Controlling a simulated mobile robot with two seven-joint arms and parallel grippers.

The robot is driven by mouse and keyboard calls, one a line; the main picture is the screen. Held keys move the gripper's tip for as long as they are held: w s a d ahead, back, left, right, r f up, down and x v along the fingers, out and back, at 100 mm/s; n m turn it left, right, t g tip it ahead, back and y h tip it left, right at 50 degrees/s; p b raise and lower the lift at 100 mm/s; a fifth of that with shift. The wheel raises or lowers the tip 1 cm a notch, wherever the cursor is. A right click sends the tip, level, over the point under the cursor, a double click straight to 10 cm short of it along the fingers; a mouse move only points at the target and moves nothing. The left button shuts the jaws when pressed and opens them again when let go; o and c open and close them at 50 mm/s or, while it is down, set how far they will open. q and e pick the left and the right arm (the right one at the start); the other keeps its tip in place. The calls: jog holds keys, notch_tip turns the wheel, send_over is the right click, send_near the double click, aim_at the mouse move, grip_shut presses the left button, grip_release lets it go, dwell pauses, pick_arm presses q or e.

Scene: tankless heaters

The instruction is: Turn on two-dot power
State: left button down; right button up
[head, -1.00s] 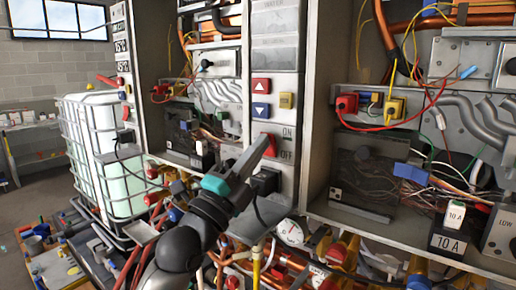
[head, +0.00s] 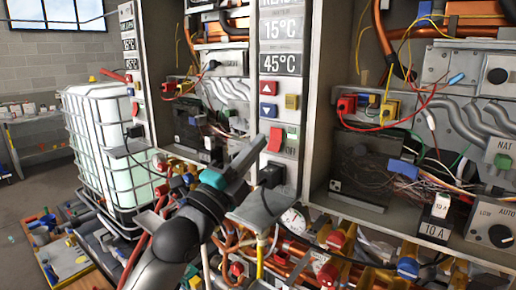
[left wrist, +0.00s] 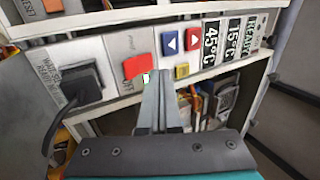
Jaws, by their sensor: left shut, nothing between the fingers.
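My left gripper (head: 258,145) is shut and empty, its tips by the red power switch (head: 275,139) on the middle heater's panel. In the left wrist view its fingers (left wrist: 160,76) end just beside the red switch (left wrist: 138,67); whether they touch it I cannot tell. The panel's display (head: 281,46) is dark with white figures, 15°C and 45°C; the display in the left wrist view (left wrist: 222,41) also reads READY. I cannot make out any dot marking. My right gripper is not in view.
Red and blue arrow buttons (head: 268,99) and a yellow button (head: 291,102) sit above the switch. A black plug (head: 271,175) with a cord is below it. Pipes and valves (head: 330,270) crowd the bottom. A caged white tank (head: 105,145) stands left.

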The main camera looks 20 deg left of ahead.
pick_arm(q)
jog(key=s+a+b, duration=0.1)
jog(key=s+a, duration=0.2)
jog(key=s, duration=0.6)
jog(key=shift+s+a+b, duration=0.25)
jog(key=shift+b, duration=0.05)
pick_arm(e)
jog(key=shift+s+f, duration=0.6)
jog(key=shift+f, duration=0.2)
